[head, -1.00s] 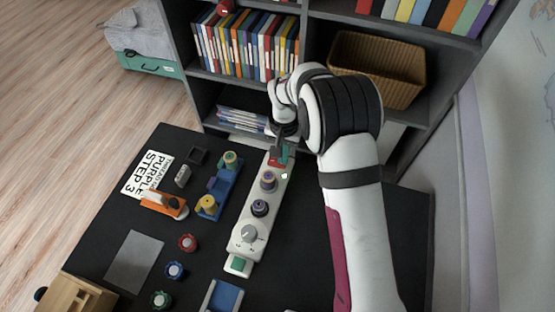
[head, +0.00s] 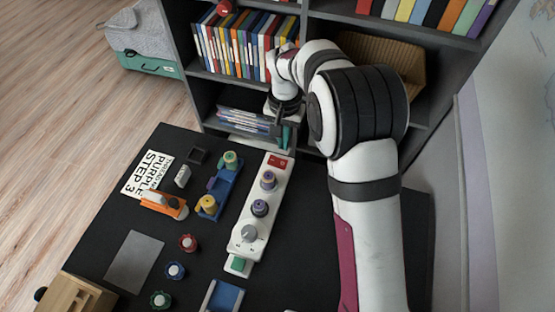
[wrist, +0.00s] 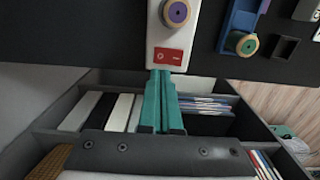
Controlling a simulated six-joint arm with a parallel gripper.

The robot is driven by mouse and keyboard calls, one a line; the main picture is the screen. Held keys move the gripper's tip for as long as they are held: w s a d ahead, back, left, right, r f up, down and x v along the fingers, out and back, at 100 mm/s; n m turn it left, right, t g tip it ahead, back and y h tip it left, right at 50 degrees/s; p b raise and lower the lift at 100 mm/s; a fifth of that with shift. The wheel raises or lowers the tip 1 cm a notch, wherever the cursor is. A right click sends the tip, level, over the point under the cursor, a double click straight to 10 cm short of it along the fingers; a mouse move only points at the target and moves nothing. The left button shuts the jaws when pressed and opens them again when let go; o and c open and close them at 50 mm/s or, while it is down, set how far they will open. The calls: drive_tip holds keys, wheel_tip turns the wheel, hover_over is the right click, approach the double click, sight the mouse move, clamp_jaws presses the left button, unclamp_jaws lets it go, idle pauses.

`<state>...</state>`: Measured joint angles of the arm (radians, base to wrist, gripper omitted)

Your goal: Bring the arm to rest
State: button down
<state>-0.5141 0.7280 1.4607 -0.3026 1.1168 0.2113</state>
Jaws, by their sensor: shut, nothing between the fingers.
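My gripper (head: 284,132) is at the far edge of the black table, just beyond the end of the white control strip in the head view. In the wrist view its teal fingers (wrist: 162,102) are together with nothing between them, pointing toward the red patch (wrist: 168,56) on the strip's end. That red patch also shows in the head view (head: 278,162), uncovered.
Beside the strip are a blue tray (head: 226,186) with spools, an orange tool (head: 163,203), a printed card (head: 147,174) and several small knobs. A bookshelf (head: 208,97) stands close behind my gripper. The table's right side (head: 310,235) is bare.

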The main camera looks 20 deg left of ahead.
idle(0.3)
drive_tip(key=s+d+r+m, duration=0.2)
drive_tip(key=s+d+r, duration=0.4)
drive_tip(key=d+r, duration=0.35)
drive_tip(key=s+d+r+m+y, duration=0.1)
drive_tip(key=s+d, duration=0.4)
drive_tip(key=s, duration=0.6)
drive_tip(key=s+d+r+m, duration=0.1)
drive_tip(key=s+d, duration=0.4)
drive_tip(key=s, duration=0.6)
drive_tip(key=shift+m+y, duration=0.4)
drive_tip(key=shift+m, duration=0.4)
drive_tip(key=shift+r, duration=0.1)
